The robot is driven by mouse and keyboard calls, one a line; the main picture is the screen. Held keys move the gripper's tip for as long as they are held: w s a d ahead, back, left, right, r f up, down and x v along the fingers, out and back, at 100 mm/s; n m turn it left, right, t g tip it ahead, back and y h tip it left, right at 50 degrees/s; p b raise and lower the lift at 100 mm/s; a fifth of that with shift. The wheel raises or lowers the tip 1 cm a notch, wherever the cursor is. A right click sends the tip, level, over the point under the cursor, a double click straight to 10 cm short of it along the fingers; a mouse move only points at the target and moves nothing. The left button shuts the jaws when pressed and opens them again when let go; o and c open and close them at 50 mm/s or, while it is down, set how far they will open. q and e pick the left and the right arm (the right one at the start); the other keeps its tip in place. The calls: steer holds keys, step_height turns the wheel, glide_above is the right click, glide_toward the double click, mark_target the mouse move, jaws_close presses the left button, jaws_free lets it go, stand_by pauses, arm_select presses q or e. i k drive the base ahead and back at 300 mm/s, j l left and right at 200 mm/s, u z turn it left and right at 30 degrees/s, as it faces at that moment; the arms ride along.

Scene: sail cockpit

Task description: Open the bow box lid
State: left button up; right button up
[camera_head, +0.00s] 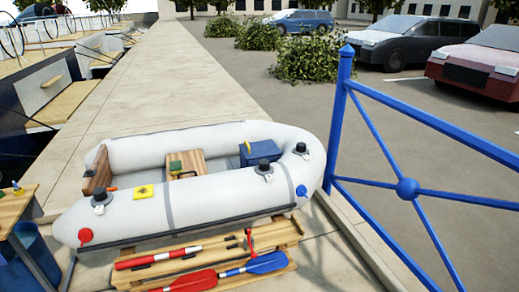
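A grey inflatable boat lies lengthwise in front of me, with its rounded bow to the right. A blue box (260,152), which fits the bow box, sits inside the boat near the bow. Its top looks closed, though it is small here. A small yellow piece shows at its left upper edge. The near tube (215,203) of the boat hides the box's lower part. Neither of my grippers is in view.
A wooden seat (186,165) with a green item sits mid-boat. A wooden bench (278,232) in front holds red and blue paddles. A blue railing (340,110) stands at the right. A wooden table (12,208) is at the left. The pavement (165,85) behind is clear.

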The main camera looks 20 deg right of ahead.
mark_target(267, 148)
steer(key=i+l+u, duration=0.15)
steer(key=l, duration=0.35)
steer(key=i+l+u, duration=0.15)
steer(key=l, duration=0.35)
steer(key=i+l+u, duration=0.15)
steer(key=l, duration=0.35)
steer(key=k, duration=0.05)
